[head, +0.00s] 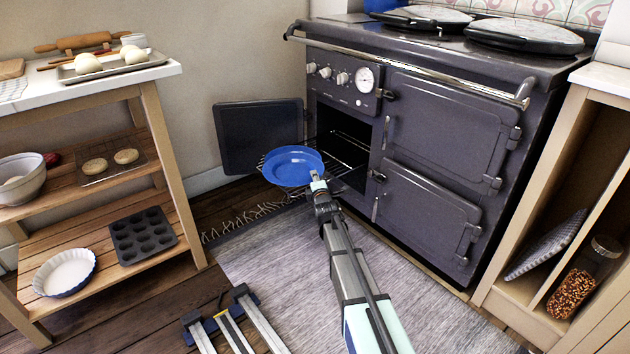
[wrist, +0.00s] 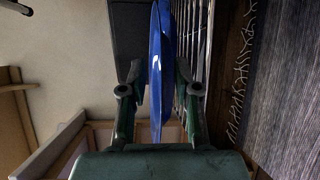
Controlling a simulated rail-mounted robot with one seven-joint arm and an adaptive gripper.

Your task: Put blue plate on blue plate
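A blue plate (head: 292,167) shows in the head view at the oven rack, in front of the open oven compartment. In the wrist view blue plate surfaces (wrist: 157,70) appear nearly edge-on between my fingers, with a line along them. I cannot tell whether this is one plate or two stacked. My gripper (head: 316,177) is at the plate's near right rim. In the wrist view its two fingers (wrist: 160,85) stand on either side of the blue rim. I cannot tell whether both fingers touch it. A second blue plate is not clearly visible in the head view.
A wire rack (head: 345,155) sticks out of the dark range cooker (head: 430,150), beside its open door (head: 258,135). A wooden shelf unit (head: 165,165) with trays and bowls stands left. An open cabinet (head: 555,220) stands right. A grey rug (head: 280,262) covers the floor between.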

